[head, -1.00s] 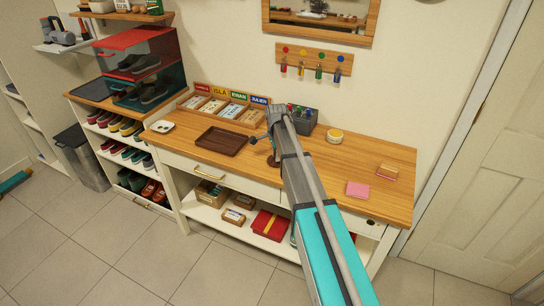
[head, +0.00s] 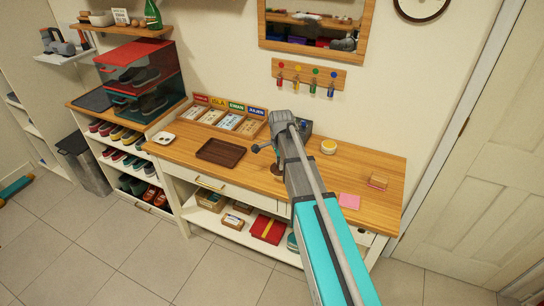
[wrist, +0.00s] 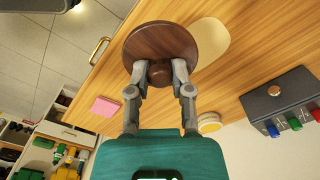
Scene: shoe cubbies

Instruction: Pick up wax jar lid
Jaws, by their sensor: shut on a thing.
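The wax jar lid, a dark brown wooden disc with a round knob (wrist: 160,38), fills the upper middle of the wrist view. My gripper (wrist: 160,71) is shut on its knob, one finger on each side. In the head view a brown edge of the lid (head: 277,169) shows beside my arm, above the bench; the rest is hidden. A round jar with a yellow top (head: 328,146) stands on the bench to the right of my arm; it also shows in the wrist view (wrist: 209,123).
The wooden bench (head: 310,185) holds a brown tray (head: 220,152) left of my arm, and a pink pad (head: 349,201) and small block (head: 378,181) at right. A grey box with coloured knobs (wrist: 285,105) stands behind. A pale oval (wrist: 210,42) lies beyond the lid.

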